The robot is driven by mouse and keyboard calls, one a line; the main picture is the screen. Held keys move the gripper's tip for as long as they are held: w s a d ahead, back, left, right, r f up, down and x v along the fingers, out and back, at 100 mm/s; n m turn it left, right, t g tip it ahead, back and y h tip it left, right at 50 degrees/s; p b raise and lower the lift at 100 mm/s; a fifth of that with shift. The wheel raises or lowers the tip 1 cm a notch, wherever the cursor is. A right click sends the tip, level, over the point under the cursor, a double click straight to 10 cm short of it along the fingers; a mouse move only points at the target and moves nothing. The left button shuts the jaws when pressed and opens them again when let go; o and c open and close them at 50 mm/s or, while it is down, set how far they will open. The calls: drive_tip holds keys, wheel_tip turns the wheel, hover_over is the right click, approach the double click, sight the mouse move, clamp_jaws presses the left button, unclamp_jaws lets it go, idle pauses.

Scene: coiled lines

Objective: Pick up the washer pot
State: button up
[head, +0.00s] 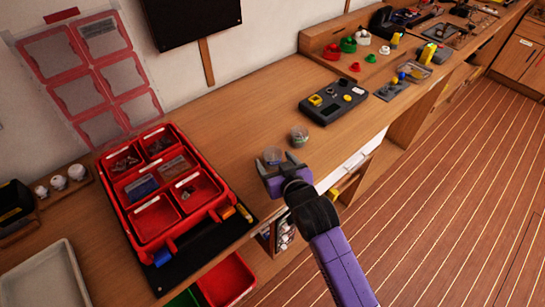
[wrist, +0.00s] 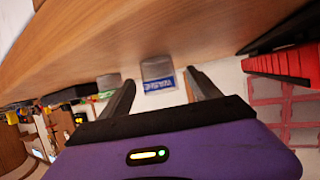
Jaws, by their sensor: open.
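Two small clear pots stand on the wooden bench. The nearer pot (head: 272,155) shows between the fingers of my gripper (head: 274,163) in the head view. In the wrist view, which is turned over, this pot (wrist: 157,72) carries a blue and white label and sits ahead between the open fingertips (wrist: 161,88). I cannot tell whether the fingers reach around it; no grip is seen. The second pot (head: 299,135) stands just beyond; in the wrist view it has a green label (wrist: 107,86). I cannot read which label names washers.
A red compartment case (head: 127,200) lies on a black mat to the left. A dark grey panel (head: 334,101) with yellow parts lies beyond the pots. The bench's front edge runs close by the gripper. Bare wood (head: 235,120) lies behind the pots.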

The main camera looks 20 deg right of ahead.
sight(272, 158)
drive_tip(key=shift+x, duration=1.4)
drive_tip(key=c, duration=1.4)
drive_tip(key=shift+r, duration=0.1)
drive_tip(key=shift+c, duration=0.2)
